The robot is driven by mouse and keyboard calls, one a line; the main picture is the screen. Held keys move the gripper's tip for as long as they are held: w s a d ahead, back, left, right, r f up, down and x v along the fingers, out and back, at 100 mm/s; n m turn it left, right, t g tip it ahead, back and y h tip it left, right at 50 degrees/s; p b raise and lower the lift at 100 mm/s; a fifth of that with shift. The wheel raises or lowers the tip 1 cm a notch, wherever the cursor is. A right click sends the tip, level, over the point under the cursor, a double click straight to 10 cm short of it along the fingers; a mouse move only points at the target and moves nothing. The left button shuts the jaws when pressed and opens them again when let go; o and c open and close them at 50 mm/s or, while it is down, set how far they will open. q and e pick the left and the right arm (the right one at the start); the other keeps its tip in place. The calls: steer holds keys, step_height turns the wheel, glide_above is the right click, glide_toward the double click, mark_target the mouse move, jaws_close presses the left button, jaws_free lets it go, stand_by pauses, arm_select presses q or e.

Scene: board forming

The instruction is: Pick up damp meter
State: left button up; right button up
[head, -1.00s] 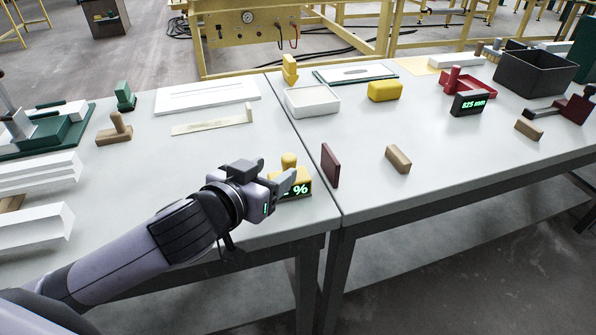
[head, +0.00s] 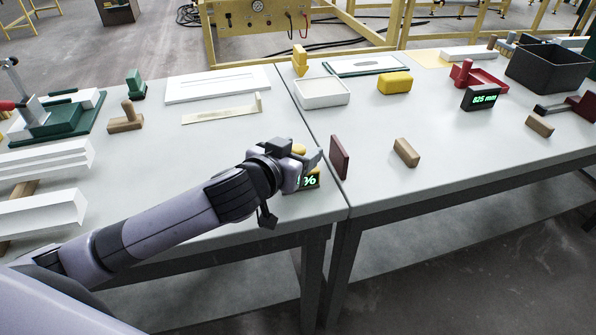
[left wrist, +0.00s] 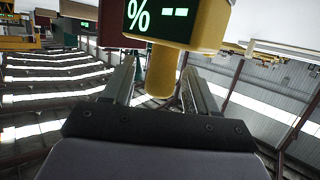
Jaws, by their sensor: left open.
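The damp meter is a yellow block with a dark front that shows a green % sign (head: 308,182). It stands near the front edge of the left table, partly hidden by my left gripper (head: 309,156). My right gripper is not in view.
A dark red upright plate (head: 339,157) stands close to the right of the meter. A wooden block (head: 406,152) lies farther right. A white tray (head: 322,93) and a beige strip (head: 222,110) lie behind. The table between the strip and my gripper is mostly clear.

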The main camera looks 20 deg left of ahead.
arm_select(q)
jaws_close()
steer(key=shift+r, duration=0.2)
step_height(320, 180, up, 20)
steer(key=p, duration=0.2)
steer(key=shift+f, duration=0.1)
steer(key=c, duration=0.8)
jaws_free()
jaws_close()
